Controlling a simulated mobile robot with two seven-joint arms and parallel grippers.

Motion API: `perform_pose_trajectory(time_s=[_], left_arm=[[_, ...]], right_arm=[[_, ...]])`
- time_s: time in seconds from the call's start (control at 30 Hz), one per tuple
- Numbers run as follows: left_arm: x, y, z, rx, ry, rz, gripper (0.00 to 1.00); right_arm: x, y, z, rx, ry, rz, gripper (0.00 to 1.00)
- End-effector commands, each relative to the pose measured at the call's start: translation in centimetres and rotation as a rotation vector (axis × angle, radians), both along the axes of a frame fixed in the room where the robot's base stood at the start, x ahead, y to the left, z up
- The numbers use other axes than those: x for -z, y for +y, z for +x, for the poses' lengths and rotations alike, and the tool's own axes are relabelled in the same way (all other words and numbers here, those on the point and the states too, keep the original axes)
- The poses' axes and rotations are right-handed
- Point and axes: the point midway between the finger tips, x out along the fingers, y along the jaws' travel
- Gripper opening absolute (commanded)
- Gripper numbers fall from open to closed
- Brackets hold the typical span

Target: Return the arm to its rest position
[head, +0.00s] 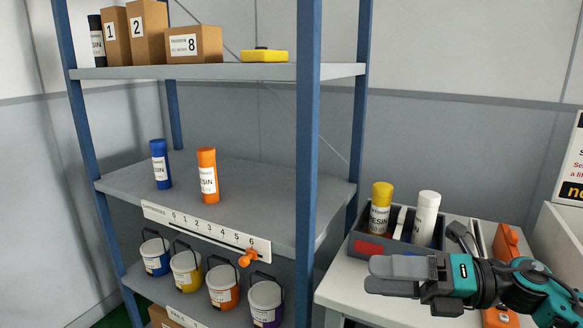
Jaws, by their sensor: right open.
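My right gripper (370,276) is in the lower right, its grey fingers pointing left and apart, with nothing between them. Its teal and black arm comes in from the right edge. In this view the gripper overlaps the front of a grey tray (364,246) on the white bench. I cannot tell how far above the bench it is. My left gripper is not in view.
A shelf unit with blue posts (308,120) stands left. Its middle shelf (265,190) holds a blue bottle (160,165) and an orange bottle (207,178). The tray holds a yellow-capped bottle (380,210) and a white bottle (426,220). An orange tool (508,245) lies behind my arm.

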Motion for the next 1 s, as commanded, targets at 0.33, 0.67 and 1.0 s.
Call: perform_pose_trajectory(time_s=[0.33,0.67,1.0], left_arm=[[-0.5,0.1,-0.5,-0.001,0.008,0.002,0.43],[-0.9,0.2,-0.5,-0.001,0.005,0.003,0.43],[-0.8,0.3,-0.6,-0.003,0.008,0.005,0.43]], right_arm=[[10.6,-0.4,0.9,0.591,0.883,0.856,0.84],[27.6,-2.7,-9.5,1.196,1.675,1.308,0.84],[30.6,-2.5,-13.2,1.326,1.834,1.372,0.84]])
